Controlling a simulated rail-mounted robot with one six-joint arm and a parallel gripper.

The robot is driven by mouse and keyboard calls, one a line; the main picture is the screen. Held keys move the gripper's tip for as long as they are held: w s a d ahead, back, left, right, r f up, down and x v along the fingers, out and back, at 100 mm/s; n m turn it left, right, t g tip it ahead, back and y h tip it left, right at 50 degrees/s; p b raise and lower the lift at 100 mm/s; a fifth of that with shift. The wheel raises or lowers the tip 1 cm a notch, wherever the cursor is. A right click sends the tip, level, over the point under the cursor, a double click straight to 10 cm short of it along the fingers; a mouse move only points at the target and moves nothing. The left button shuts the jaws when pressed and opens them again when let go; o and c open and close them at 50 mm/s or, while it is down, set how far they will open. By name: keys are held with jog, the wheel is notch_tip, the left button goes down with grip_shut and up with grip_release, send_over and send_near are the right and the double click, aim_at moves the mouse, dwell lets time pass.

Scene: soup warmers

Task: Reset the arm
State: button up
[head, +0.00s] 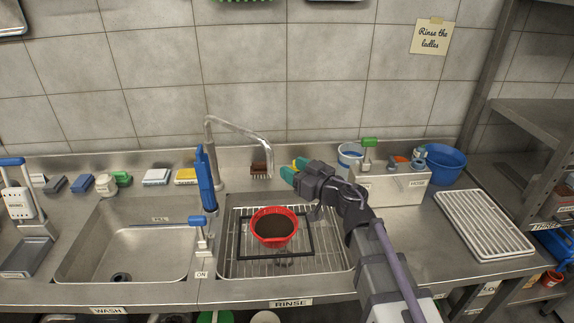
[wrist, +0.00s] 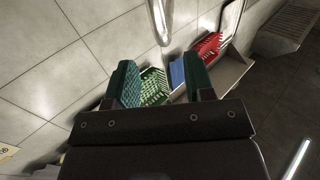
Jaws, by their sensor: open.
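My gripper (head: 294,172) is raised above the back right of the rinse sink, pointing left, near the tap spout. In the wrist view its two green-padded fingers (wrist: 162,85) stand wide apart with nothing between them. My arm reaches up from the lower right of the head view. A red bowl (head: 275,227) with dark contents sits on the wire rack in the rinse sink, below and left of my gripper and apart from it.
A curved metal tap (head: 240,130) rises just left of my gripper. A wash sink (head: 128,250) lies at left. A steel holder (head: 390,187), a blue tub (head: 445,163) and a white drying rack (head: 484,225) stand at right. Shelves (head: 545,120) border the far right.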

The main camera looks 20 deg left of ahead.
jog(key=w+d+m+t+h, duration=0.3)
jog(key=w+d+t+h, duration=0.2)
jog(key=d+t, duration=0.1)
jog(key=d+f+m+h, duration=0.2)
jog(key=d+m+h, duration=0.1)
jog(key=d+h, duration=0.35)
jog(key=d+f+m+h, duration=0.3)
jog(key=d+h, duration=0.2)
jog(key=d, duration=0.2)
jog(key=s+d+f+m+g, duration=0.1)
jog(key=s+d+f+g, duration=0.5)
jog(key=s, duration=0.4)
jog(key=s+d+f+m+g, duration=0.2)
jog(key=s+d+f+g, duration=0.4)
jog(key=s+g, duration=0.3)
jog(key=shift+s+d+y, duration=0.25)
jog(key=shift+s+y, duration=0.2)
jog(key=shift+s, duration=0.3)
